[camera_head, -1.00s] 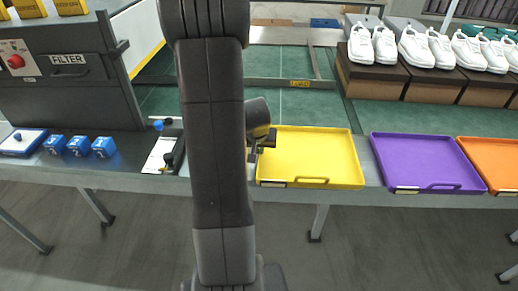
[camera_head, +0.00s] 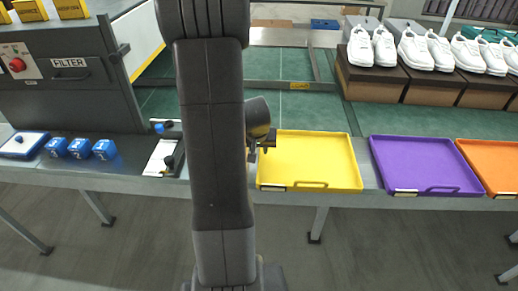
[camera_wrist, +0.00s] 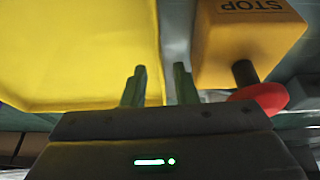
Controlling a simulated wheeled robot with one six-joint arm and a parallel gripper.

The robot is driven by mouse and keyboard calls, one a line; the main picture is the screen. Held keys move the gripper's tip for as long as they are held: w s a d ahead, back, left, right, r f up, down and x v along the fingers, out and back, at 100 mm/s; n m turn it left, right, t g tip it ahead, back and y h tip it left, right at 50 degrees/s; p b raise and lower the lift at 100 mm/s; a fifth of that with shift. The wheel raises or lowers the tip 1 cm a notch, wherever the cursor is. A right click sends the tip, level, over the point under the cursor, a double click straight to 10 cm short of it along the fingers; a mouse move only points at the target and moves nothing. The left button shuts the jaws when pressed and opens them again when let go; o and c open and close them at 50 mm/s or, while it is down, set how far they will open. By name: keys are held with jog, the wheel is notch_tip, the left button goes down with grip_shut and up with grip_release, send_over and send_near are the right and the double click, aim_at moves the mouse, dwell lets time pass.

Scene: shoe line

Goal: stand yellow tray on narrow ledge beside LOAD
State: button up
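The yellow tray (camera_head: 310,160) lies flat on the near grey bench, with a handle and a pale label on its front side. My gripper (camera_head: 262,146) is at the tray's left rim. In the wrist view the two fingers of my gripper (camera_wrist: 160,88) are apart, with the right edge of the yellow tray (camera_wrist: 75,50) showing between them; I cannot tell whether they touch it. The LOAD label (camera_head: 299,86) is on a narrow grey ledge (camera_head: 265,83) behind the tray, across the green surface. My arm hides part of that ledge.
A purple tray (camera_head: 425,165) and an orange tray (camera_head: 492,160) lie to the right. White shoes (camera_head: 415,48) stand on brown boxes (camera_head: 435,86) behind. Blue numbered cubes (camera_head: 79,148) sit left. A yellow STOP box (camera_wrist: 240,40) with a red button (camera_wrist: 262,97) is close beside my gripper.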

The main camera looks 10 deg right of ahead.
jog(key=p+v, duration=0.1)
jog(key=v, duration=1)
jog(key=shift+s, duration=0.1)
jog(key=b+x, duration=0.2)
jog(key=x, duration=1.1)
jog(key=shift+s+a, duration=0.1)
jog(key=shift+f+b, duration=0.2)
jog(key=shift+b, duration=0.3)
jog(key=shift+r, duration=0.25)
jog(key=shift+p, duration=0.3)
